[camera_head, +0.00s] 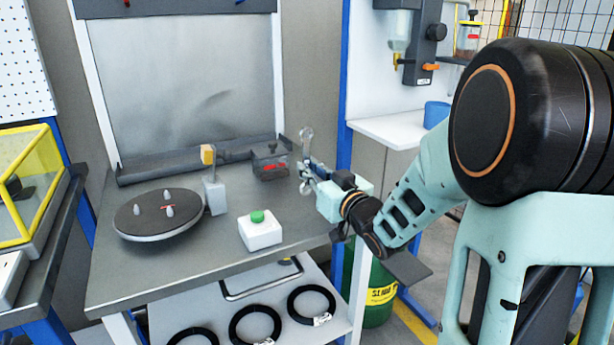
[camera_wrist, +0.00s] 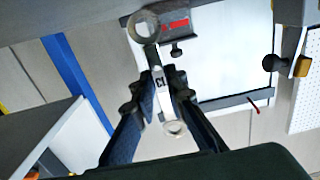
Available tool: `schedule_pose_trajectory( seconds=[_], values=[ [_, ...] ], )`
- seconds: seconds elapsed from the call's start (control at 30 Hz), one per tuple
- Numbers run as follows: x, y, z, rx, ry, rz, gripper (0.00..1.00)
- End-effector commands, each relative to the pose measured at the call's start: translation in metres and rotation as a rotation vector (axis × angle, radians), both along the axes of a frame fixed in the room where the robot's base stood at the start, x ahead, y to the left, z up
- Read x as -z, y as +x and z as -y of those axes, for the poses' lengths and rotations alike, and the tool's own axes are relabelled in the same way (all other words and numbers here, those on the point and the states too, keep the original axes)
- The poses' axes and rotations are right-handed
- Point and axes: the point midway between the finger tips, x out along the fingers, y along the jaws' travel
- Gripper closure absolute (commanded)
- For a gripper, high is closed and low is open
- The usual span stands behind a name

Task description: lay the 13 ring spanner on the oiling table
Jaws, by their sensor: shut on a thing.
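The ring spanner (camera_wrist: 159,78) is silver, with a 13-like mark on its shaft, a large ring at one end and a small one at the other. My gripper (camera_wrist: 163,92) is shut on its shaft. In the head view the spanner (camera_head: 306,143) stands roughly upright in my gripper (camera_head: 310,176), above the right edge of the steel table (camera_head: 180,262). A white table (camera_head: 390,127) under a bottle dispenser lies behind and right of my gripper. No label shows which one is the oiling table.
The steel table holds a turntable (camera_head: 140,222) with pegs, a white box with a green button (camera_head: 260,233), a grey post (camera_head: 215,195) and a dark box (camera_head: 268,165). A blue bin (camera_head: 435,114) stands on the white table. A blue upright (camera_head: 345,110) separates the tables.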

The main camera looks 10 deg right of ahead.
Motion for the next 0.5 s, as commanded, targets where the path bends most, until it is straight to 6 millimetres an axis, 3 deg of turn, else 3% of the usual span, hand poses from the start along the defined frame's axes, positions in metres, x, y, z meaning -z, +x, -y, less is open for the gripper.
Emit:
schedule_pose_trajectory(
  seconds=[0.03,0.43,0.47,0.5],
  values=[
    [0.0085,-0.0022,0.0021,0.001,0.001,0.002,1.0],
    [0.0121,-0.0032,0.0023,0.0,0.001,0.002,1.0],
    [0.0106,-0.0031,0.0024,0.0,0.001,0.002,0.85],
    [0.0103,-0.0032,0.0023,0.0,0.001,0.002,0.8]
  ],
)
